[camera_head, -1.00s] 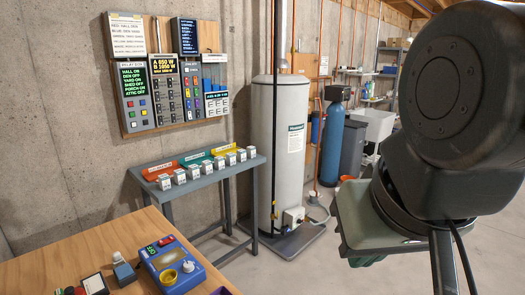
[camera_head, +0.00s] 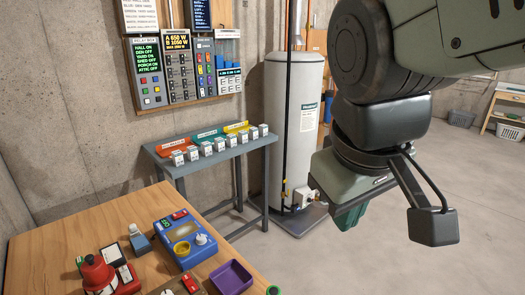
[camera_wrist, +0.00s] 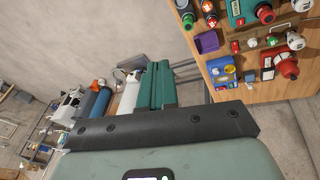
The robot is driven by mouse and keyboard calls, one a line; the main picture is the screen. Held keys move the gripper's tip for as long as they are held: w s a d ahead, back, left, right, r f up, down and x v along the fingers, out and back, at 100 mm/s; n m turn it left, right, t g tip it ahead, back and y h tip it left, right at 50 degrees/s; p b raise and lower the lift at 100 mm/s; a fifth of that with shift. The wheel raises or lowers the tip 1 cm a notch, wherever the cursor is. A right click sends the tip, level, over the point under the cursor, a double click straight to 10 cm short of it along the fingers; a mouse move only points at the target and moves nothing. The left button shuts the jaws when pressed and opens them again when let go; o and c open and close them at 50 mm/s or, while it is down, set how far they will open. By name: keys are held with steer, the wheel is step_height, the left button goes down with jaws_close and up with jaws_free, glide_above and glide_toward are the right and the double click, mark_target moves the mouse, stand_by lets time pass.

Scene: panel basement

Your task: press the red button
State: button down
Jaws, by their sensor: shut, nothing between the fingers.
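Red parts show in several places, and I cannot tell for sure which one is the red button. On the wooden table, a red device (camera_head: 97,272) with a domed top stands at the near left. It may also be the red device in the wrist view (camera_wrist: 288,68). My gripper (camera_head: 348,218) is at the right in the head view, well apart from the panel and the table. Its green fingers (camera_wrist: 160,68) are shut together and empty in the wrist view.
A blue device (camera_head: 182,243) with a yellow dish and a purple tray (camera_head: 232,279) are on the wooden table (camera_head: 50,243). A grey bench (camera_head: 218,153) with several small white boxes stands below the panel. A white tank (camera_head: 301,110) stands behind my gripper.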

steer(key=w+a+f+n+g+h, duration=0.1)
steer(key=w+a+f+n+h, duration=0.25)
steer(key=a+f+n, duration=0.55)
steer(key=w+a+f+n+g+h, duration=0.1)
steer(key=w+a+f+n+h, duration=0.1)
steer(key=w+a+f+n, duration=0.55)
steer(key=s+a+f+n+t+h, duration=0.2)
steer(key=s+a+f+n, duration=0.2)
steer(key=a+f+n, duration=0.6)
steer(key=shift+s+n, duration=0.35)
steer(key=shift+s, duration=0.05)
steer(key=shift+f, duration=4.4)
steer(key=shift+f, duration=0.4)
